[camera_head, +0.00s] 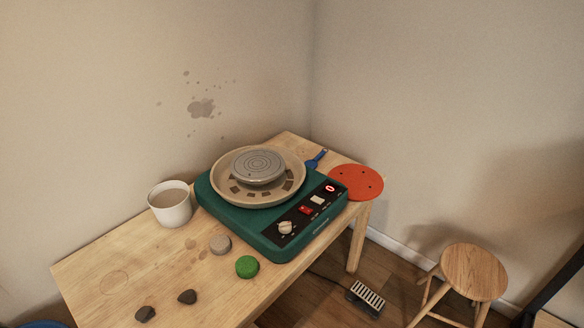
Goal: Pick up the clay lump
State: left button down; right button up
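A small rounded grey-beige lump (220,244) lies on the wooden table in front of the pottery wheel; it looks most like the clay lump. Two smaller dark grey pieces, one (187,297) nearer the middle and one (145,313) further left, lie near the table's front; I cannot tell whether they are clay or stone. Neither of my grippers is in view, and nothing touches the lump from above.
A green pottery wheel (262,222) with a beige splash pan stands behind the lump. A green round piece (247,266) sits close right of it. A white cup (170,204) stands at left, an orange disc (356,182) at the right edge. The left tabletop (110,260) is mostly free.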

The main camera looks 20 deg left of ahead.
aim_at(189, 297)
jog(key=u, duration=1.6)
